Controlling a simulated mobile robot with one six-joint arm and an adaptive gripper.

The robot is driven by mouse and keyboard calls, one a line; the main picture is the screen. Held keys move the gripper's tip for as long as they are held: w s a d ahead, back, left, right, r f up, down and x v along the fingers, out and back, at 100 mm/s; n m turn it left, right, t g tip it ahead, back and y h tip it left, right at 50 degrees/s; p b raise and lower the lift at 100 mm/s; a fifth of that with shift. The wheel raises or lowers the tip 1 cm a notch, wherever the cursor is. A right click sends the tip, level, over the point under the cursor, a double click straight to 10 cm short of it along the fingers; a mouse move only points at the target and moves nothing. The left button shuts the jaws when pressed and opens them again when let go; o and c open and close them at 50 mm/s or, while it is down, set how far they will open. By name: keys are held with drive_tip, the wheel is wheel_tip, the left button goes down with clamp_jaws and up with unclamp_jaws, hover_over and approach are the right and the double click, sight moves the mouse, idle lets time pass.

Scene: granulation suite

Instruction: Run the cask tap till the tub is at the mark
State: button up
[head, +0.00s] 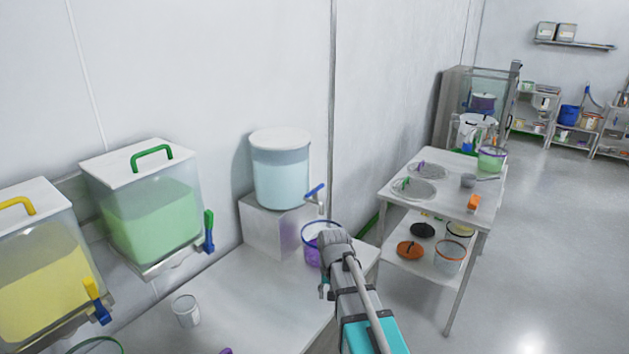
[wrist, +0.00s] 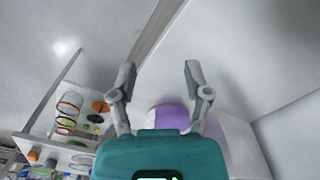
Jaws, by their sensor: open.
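The cask (head: 281,175) is a clear cylinder with a white lid and pale blue liquid, standing on a steel block. Its tap (head: 316,192) has a blue lever and sticks out to the right. The tub (head: 308,247), with a blue rim and purple on its side, stands below the tap on the bench, partly hidden by my arm. I cannot make out its level or mark. My gripper (wrist: 160,76) is open and empty in the wrist view. A purple and white shape (wrist: 172,115) shows behind its fingers, partly covered.
Two bins, yellow (head: 38,265) and green (head: 148,215), hang on the wall at left with their own taps. A small white cup (head: 186,311) stands on the bench (head: 250,305). A steel cart (head: 455,203) with sieves and tubs stands at right. Floor beyond it is clear.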

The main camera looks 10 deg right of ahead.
sight(315, 189)
drive_tip(key=w+r+m+p, duration=0.2)
drive_tip(key=w+r+p, duration=0.6)
drive_tip(key=w, duration=0.5)
drive_tip(key=w+d+r+m+p, duration=0.1)
drive_tip(key=w+r+m+p, duration=0.1)
drive_tip(key=w+r+p, duration=0.6)
drive_tip(key=w+d+r+m+p, duration=0.1)
drive_tip(key=w+r+m+p, duration=0.2)
drive_tip(key=w+r+p, duration=0.5)
drive_tip(key=w+r, duration=0.1)
drive_tip(key=w, duration=0.8)
drive_tip(key=shift+w+r, duration=0.25)
drive_tip(key=shift+w, duration=0.15)
drive_tip(key=shift+d+f, duration=0.1)
drive_tip(key=shift+f, duration=0.05)
wheel_tip(315, 189, down, 14)
drive_tip(key=b, duration=1.3)
drive_tip(key=shift+r+b, duration=0.25)
drive_tip(key=shift+b, duration=0.05)
clamp_jaws()
